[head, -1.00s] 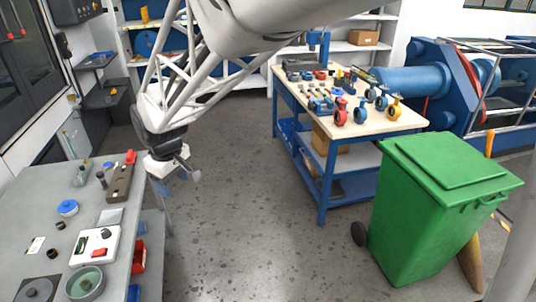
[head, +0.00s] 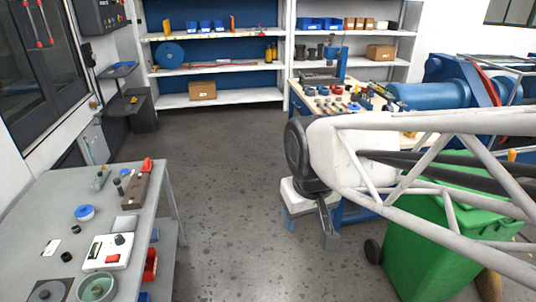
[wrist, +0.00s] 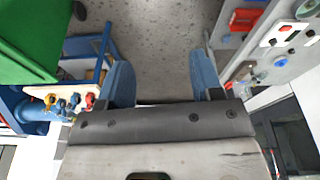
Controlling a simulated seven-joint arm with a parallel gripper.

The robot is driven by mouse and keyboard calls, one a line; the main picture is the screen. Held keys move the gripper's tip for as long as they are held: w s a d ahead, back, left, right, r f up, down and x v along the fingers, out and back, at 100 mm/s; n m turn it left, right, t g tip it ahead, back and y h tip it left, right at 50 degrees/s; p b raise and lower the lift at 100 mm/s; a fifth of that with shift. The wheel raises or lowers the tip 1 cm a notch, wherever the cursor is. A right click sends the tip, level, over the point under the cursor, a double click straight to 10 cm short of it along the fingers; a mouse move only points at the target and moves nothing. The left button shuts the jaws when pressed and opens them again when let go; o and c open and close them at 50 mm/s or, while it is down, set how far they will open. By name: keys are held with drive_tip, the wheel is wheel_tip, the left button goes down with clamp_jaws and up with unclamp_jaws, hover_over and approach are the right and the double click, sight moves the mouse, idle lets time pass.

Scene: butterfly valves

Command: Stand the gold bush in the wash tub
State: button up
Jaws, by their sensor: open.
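My gripper (head: 308,224) hangs in mid-air over the floor, in front of the right workbench in the head view. In the wrist view its two blue-grey fingers (wrist: 163,80) are wide apart with only floor between them. A round grey-green tub (head: 97,288), which looks like the wash tub, sits at the near edge of the left table, far from my gripper. Something small and dull shows inside it, but I cannot tell what. I cannot pick out the gold bush for certain; a small brassy spot (head: 108,166) shows at the back of the left table.
The grey left table (head: 35,205) holds a white device (head: 108,252), a blue-topped round part (head: 85,213) and other small parts. The right workbench (head: 405,119) carries valves, partly hidden by my arm. A green bin (head: 425,262) stands at right. Floor between is clear.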

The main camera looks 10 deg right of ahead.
drive_tip(key=s+d+m, duration=0.1)
drive_tip(key=s+d, duration=0.2)
drive_tip(key=s, duration=0.2)
drive_tip(key=shift+s+f+m, duration=0.3)
drive_tip(key=shift+f+m, duration=0.05)
drive_tip(key=shift+m, duration=0.05)
